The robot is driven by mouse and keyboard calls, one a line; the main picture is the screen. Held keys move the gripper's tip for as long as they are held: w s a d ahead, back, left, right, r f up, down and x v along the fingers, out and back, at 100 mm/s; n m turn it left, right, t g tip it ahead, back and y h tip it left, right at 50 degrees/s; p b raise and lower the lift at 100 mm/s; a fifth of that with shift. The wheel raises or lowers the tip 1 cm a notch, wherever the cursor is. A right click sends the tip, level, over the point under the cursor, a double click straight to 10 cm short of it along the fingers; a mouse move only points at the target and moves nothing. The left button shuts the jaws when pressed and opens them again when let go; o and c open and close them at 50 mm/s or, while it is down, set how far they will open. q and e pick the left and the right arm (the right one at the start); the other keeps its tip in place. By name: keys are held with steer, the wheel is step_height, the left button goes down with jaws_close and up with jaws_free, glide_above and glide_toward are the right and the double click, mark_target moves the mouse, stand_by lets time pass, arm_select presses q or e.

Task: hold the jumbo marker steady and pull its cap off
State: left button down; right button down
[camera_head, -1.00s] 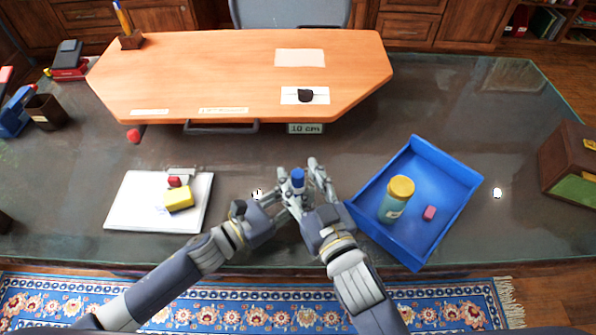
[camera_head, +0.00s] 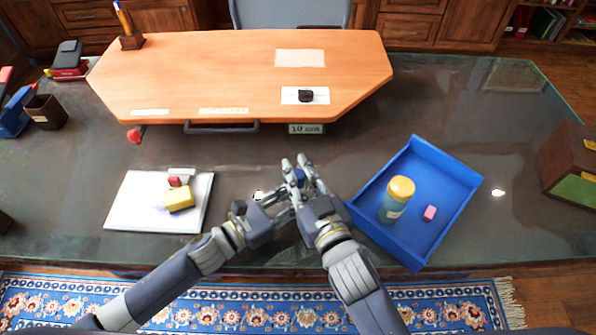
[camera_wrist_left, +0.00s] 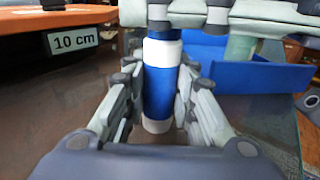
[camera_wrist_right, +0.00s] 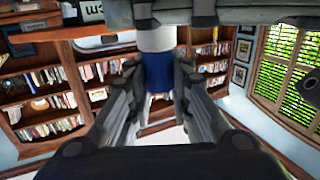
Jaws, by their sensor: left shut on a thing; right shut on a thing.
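The jumbo marker stands upright between my two grippers. In the left wrist view its blue body (camera_wrist_left: 160,92) has a white end at the bottom and a white band (camera_wrist_left: 161,53) above. My left gripper (camera_head: 289,201) is shut on this body from both sides. My right gripper (camera_head: 303,168) is higher and shut on the blue cap (camera_wrist_right: 158,79), which shows between its fingers in the right wrist view. In the head view the cap (camera_head: 299,174) is mostly hidden by the right fingers.
A blue tray (camera_head: 459,205) with a yellow-lidded jar (camera_head: 397,200) and pink block (camera_head: 429,213) is close on the right. An orange-topped board (camera_head: 240,70) stands behind. Dark tabletop around my grippers is clear.

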mark_target(298, 173)
steer(key=shift+r, duration=0.2)
stand_by(0.6)
steer(key=shift+r, duration=0.95)
steer(key=shift+r, duration=2)
arm_select(q)
steer(key=c, duration=1.2)
jaws_free()
steer(key=shift+c, duration=0.2)
steer(key=shift+a, duration=0.1)
steer(key=v, duration=1)
steer(key=shift+s+a, duration=0.1)
steer(key=shift+s, duration=0.1)
steer(key=shift+s+a, duration=0.45)
steer(key=shift+a, duration=0.15)
